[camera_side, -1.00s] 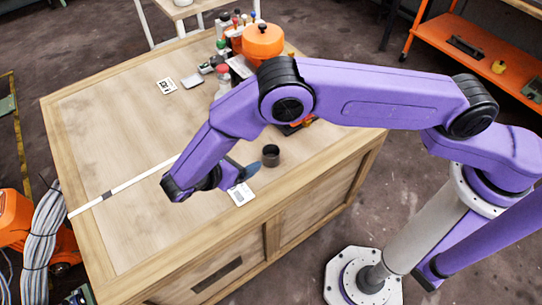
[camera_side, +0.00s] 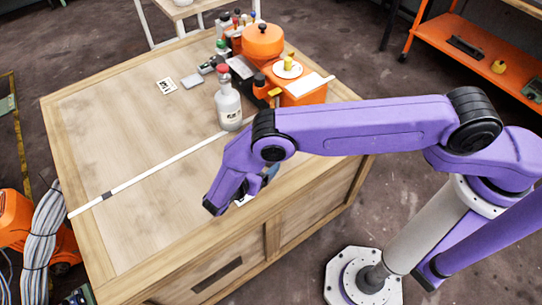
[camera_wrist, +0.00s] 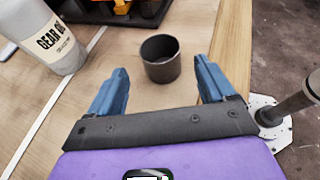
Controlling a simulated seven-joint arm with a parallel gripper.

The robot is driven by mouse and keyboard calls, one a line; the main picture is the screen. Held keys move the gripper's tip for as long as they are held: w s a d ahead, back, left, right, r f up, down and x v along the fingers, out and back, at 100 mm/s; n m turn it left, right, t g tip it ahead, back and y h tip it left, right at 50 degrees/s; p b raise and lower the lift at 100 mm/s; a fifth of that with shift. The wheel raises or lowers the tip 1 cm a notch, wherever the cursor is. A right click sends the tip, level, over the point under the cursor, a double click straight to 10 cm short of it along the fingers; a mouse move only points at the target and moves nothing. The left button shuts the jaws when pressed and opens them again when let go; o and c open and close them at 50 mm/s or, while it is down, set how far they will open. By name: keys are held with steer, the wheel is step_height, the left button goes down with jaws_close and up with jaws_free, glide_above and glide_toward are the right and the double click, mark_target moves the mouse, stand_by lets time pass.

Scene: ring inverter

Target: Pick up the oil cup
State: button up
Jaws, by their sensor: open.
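The oil cup (camera_wrist: 161,64) is a small dark grey open cup, upright on the wooden table. In the wrist view it stands just beyond and between my two blue fingertips, apart from both. In the side view my arm hides the cup. My gripper (camera_wrist: 162,80) is open and empty, with a finger on either side of the line to the cup. In the side view only a blue bit of my gripper (camera_side: 270,173) shows behind my purple wrist, low near the table's front right edge.
A grey-white bottle labelled GEAR OIL (camera_side: 229,106) stands left of the cup in the wrist view. An orange device (camera_side: 300,88) and an orange pot (camera_side: 262,42) stand at the back right. The left of the table is mostly clear.

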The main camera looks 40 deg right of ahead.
steer(key=x, duration=0.3)
steer(key=shift+d, duration=0.1)
steer(key=shift+r+x, duration=0.1)
steer(key=shift+x, duration=1.25)
steer(key=shift+r+x, duration=0.15)
steer(key=shift+x, duration=1.25)
steer(key=c, duration=1.1)
